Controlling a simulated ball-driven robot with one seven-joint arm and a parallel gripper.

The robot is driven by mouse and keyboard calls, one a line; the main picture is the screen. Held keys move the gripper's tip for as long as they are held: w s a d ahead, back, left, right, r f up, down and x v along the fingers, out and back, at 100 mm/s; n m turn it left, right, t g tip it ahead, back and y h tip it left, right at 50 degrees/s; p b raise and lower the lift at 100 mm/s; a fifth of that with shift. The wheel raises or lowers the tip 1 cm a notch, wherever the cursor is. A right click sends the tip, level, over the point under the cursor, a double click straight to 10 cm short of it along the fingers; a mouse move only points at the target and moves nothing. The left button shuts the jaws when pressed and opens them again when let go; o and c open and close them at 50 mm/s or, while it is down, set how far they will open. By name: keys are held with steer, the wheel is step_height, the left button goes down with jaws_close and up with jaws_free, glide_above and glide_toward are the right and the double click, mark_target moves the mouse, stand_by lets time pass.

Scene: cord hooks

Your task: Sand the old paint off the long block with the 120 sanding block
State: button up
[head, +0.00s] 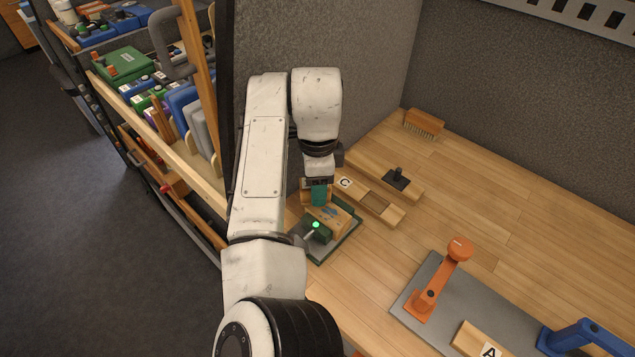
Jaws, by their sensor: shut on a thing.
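My gripper (318,187) is at the end of my white arm, near the left edge of the wooden bench. It is shut on a small teal piece (319,196), which may be the sanding block; I can read no 120 on it. Just below is a pale wooden block (334,216) with bluish patches on it, in a green fixture (321,250) with a lit green light. The teal piece is over or against this block; I cannot tell if they touch. My arm and gripper hide part of the block and fixture.
A wooden board marked C (378,207) and a board with a black knob (397,180) lie behind. A brush (424,124) stands at the back. An orange clamp (440,275) and blue clamp (580,338) are on a grey plate, by a block marked A (478,340). A partition (370,60) rises behind my arm.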

mark_target(345, 222)
steer(key=shift+f+b, duration=0.35)
steer(key=shift+f, duration=0.6)
steer(key=shift+s+d+r+p, duration=0.2)
steer(key=shift+s+d+p, duration=0.15)
steer(key=shift+p, duration=0.35)
steer(key=shift+s+d+p, duration=0.7)
steer(key=shift+d+p, duration=0.05)
steer(key=shift+p, duration=0.1)
steer(key=shift+s+d+p, duration=1.15)
steer(key=shift+p, duration=0.05)
steer(key=shift+s+d+f+p, duration=0.3)
steer(key=shift+s+d+p, duration=0.05)
steer(key=shift+s+d, duration=0.1)
steer(key=shift+a, duration=0.1)
